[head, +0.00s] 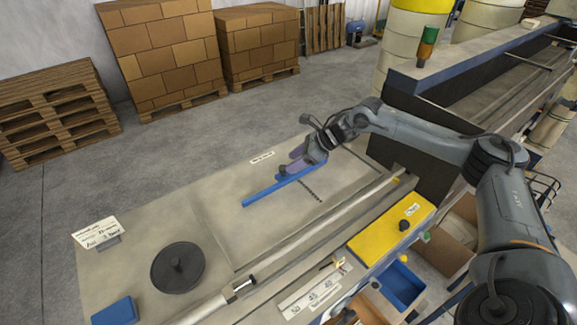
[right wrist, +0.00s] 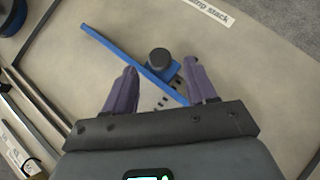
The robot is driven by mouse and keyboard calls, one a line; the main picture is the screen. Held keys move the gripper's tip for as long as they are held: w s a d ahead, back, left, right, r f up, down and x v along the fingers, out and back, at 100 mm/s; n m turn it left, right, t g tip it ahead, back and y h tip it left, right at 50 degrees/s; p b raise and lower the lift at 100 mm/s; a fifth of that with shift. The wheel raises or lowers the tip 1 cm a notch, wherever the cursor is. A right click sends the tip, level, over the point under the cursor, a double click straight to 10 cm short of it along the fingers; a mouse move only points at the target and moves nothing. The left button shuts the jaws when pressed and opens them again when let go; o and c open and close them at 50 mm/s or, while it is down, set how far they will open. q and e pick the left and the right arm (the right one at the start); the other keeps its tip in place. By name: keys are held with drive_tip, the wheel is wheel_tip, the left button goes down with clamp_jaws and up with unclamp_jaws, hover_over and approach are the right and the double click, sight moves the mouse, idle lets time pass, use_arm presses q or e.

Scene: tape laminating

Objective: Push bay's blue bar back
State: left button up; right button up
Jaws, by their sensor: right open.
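The blue bar (head: 262,195) lies at a slant on the bay, a grey marked-out area (head: 235,230) of the bench top. A dark round knob (right wrist: 158,58) stands on the bar, which also shows in the right wrist view (right wrist: 112,46). My right gripper (head: 296,159) is over the bar's far right end. In the right wrist view its purple fingers (right wrist: 160,70) are apart, one each side of the knob's line. I cannot tell whether they touch the bar or knob. My left gripper is in neither view.
A long rail (head: 310,238) runs along the bay's near side. A yellow block (head: 392,228) and blue bin (head: 400,288) sit nearer. A dark disc (head: 178,267) and a small sign (head: 101,235) are at left. A dark-blue-edged machine (head: 425,83) stands right.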

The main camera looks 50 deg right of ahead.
drive_tip(key=b+v, duration=0.1)
drive_tip(key=v, duration=0.5)
drive_tip(key=shift+s+r, duration=0.25)
drive_tip(key=shift+r, duration=0.05)
drive_tip(key=shift+d, duration=0.1)
